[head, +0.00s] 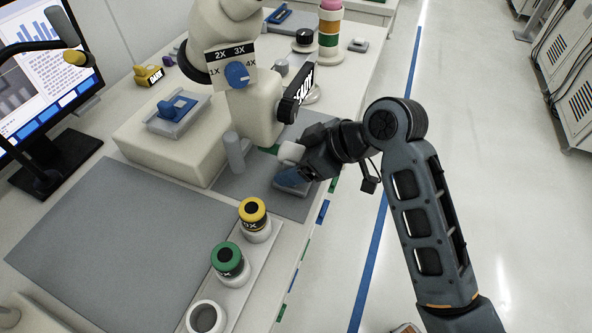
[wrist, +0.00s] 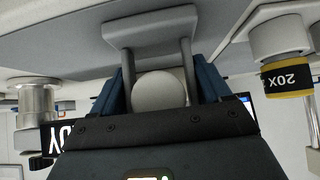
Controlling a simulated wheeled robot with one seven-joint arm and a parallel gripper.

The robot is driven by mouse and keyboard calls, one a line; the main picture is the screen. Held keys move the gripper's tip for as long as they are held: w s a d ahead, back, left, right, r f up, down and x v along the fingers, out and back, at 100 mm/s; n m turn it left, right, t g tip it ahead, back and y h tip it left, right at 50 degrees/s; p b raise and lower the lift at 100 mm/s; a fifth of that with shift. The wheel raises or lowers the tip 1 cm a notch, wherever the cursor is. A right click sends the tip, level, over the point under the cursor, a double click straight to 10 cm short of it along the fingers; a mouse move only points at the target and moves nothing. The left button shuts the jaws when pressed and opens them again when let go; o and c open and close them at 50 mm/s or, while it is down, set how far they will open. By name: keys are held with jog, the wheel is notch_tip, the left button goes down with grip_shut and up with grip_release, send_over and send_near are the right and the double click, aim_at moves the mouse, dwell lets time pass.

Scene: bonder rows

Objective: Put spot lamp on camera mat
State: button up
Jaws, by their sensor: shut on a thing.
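The spot lamp shows in the wrist view as a white round head (wrist: 159,91) between two grey posts on a flat grey base (wrist: 150,28). My gripper (wrist: 160,88) is shut on it, with a blue finger on either side. In the head view my gripper (head: 292,178) is low over a small dark grey mat (head: 240,186) at the bench's right edge; a white part of the lamp (head: 291,152) shows beside it. I cannot tell whether the lamp's base touches the mat. A larger grey mat (head: 120,235) lies at the left. Neither mat has a readable label.
A microscope (head: 255,110) stands just behind my gripper, with a grey post (head: 234,152) to the left. A yellow-banded objective (head: 254,219) and a green-banded one (head: 229,264) stand in a white rack in front.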

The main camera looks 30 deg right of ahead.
jog(key=shift+c, duration=1)
jog(key=shift+r, duration=0.1)
jog(key=shift+r, duration=0.1)
jog(key=shift+s+d+r, duration=0.1)
jog(key=shift+s+d, duration=0.05)
jog(key=s+d+b, duration=0.2)
jog(key=s+d, duration=0.8)
jog(key=s, duration=0.4)
jog(key=shift+s, duration=0.15)
jog(key=shift+d, duration=0.15)
